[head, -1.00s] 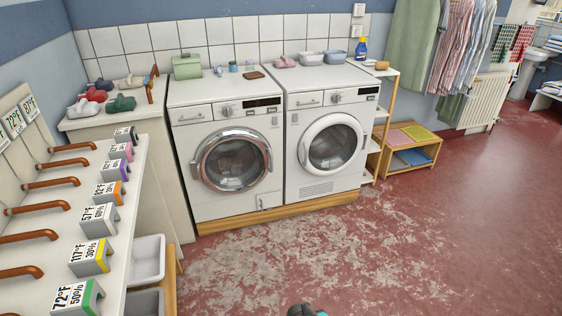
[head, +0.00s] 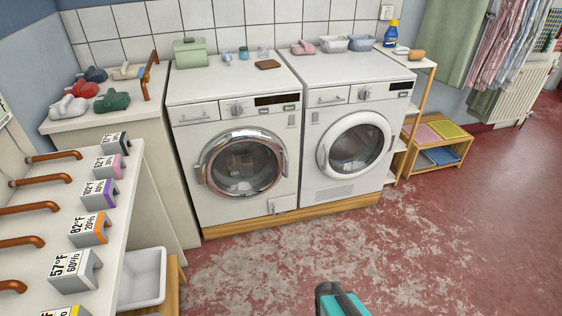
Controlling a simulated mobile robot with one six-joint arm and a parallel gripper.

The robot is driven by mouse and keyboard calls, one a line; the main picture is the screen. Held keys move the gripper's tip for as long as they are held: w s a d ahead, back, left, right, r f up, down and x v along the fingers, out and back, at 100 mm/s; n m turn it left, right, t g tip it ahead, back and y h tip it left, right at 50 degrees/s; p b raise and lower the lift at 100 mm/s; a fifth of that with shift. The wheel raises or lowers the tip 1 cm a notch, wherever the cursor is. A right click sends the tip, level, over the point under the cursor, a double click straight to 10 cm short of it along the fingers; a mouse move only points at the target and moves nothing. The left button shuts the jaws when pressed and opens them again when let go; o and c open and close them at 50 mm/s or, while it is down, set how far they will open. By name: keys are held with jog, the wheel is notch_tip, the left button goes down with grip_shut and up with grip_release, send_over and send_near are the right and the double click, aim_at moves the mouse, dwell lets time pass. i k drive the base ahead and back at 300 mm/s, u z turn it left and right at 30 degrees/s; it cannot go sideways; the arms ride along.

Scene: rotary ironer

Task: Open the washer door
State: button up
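Two white front-loading machines stand side by side against the tiled wall in the head view. The left machine (head: 190,140) has a round door with a wide chrome ring (head: 243,163). The right machine (head: 311,132) has a round door with a white ring (head: 355,147). Both doors look shut, and pale and dark items show dimly behind the glass. Which one is the washer is not marked legibly. A dark and teal end of my arm, seemingly my gripper (head: 338,298), shows at the bottom edge, apart from both machines. Its fingers are not clear enough to judge.
A counter with labelled coloured blocks (head: 87,228) and brown handles runs along the left. A white basin (head: 143,278) sits below it. A wooden shelf (head: 411,120) stands right of the machines. The red, worn floor (head: 440,240) before them is clear.

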aim_at(204, 170)
jog(key=u, duration=0.5)
jog(key=i, duration=0.9)
jog(key=u, duration=0.55)
